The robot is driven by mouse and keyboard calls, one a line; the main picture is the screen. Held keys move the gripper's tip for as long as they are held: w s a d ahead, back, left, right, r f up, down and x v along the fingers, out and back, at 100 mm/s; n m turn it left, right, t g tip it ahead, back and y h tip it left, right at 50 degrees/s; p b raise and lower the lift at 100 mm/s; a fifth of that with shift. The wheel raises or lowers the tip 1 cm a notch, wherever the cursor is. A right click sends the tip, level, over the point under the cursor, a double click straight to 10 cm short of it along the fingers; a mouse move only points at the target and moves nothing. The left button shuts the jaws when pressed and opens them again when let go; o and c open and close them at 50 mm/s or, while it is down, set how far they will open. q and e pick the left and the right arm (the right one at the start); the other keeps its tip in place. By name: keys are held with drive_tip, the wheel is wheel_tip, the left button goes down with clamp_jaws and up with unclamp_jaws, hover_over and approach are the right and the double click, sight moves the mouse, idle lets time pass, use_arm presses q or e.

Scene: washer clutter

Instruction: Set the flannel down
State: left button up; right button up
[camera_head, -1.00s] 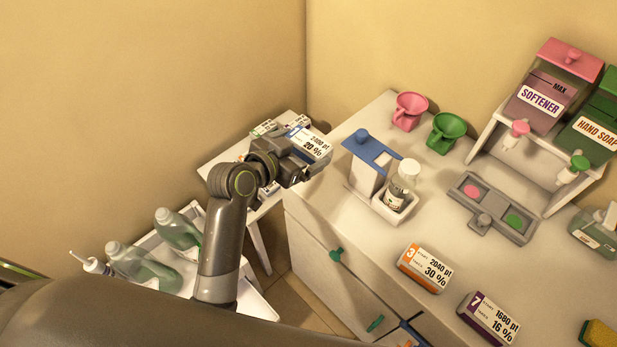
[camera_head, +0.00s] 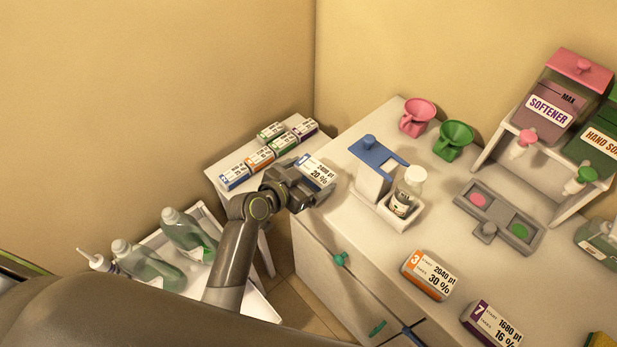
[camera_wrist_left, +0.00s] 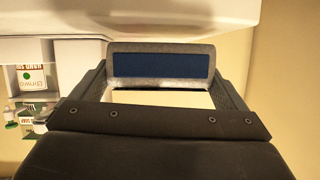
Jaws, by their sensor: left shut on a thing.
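The flannel looks like a grey folded block with a white label reading 20 % (camera_head: 318,171) and a dark blue band, which shows in the left wrist view (camera_wrist_left: 160,65). My left gripper (camera_head: 303,188) is shut on it. In the head view the flannel appears between the small side table (camera_head: 217,171) and the near left edge of the white cabinet (camera_head: 345,219). I cannot tell its exact height or whether it touches anything. My right gripper is not in view.
Several labelled blocks (camera_head: 261,157) stand on the side table. A blue-topped dispenser (camera_head: 373,165) and a bottle (camera_head: 408,190) stand on the cabinet, with two more labelled blocks (camera_head: 428,275) nearer. Bottles (camera_head: 188,234) sit in a tray at lower left.

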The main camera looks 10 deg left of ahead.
use_arm(q)
drive_tip(key=shift+f, duration=0.55)
drive_tip(key=shift+f, duration=0.2)
drive_tip(key=o, duration=0.6)
drive_tip(key=shift+o, duration=0.2)
drive_tip(key=b+v, duration=0.4)
drive_tip(key=v, duration=1.3)
drive_tip(key=shift+a, duration=0.25)
